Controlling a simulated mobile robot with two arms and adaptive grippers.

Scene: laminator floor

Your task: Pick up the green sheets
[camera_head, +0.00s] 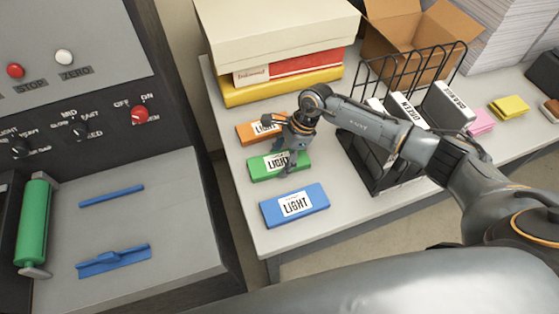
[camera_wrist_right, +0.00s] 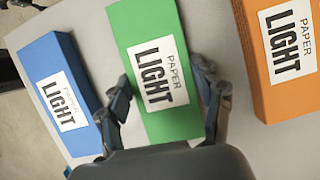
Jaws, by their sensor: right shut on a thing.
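The green pack (camera_head: 260,169) labelled LIGHT lies on the table between a blue pack and an orange pack. It also fills the middle of the right wrist view (camera_wrist_right: 145,30), with a white PAPER LIGHT label. My right gripper (camera_head: 287,168) is over the right part of the green pack, coming down from above. In the wrist view its two fingers (camera_wrist_right: 165,95) stand on either side of the pack, shut on it across its width. The pack appears to rest flat on the table. My left gripper is not in view.
The blue pack (camera_head: 295,204) lies in front and the orange pack (camera_head: 250,132) behind, both close by. Stacked boxes (camera_head: 280,35) stand at the back. A black wire rack (camera_head: 365,170) is to the right. A control machine (camera_head: 150,210) stands at left across a gap.

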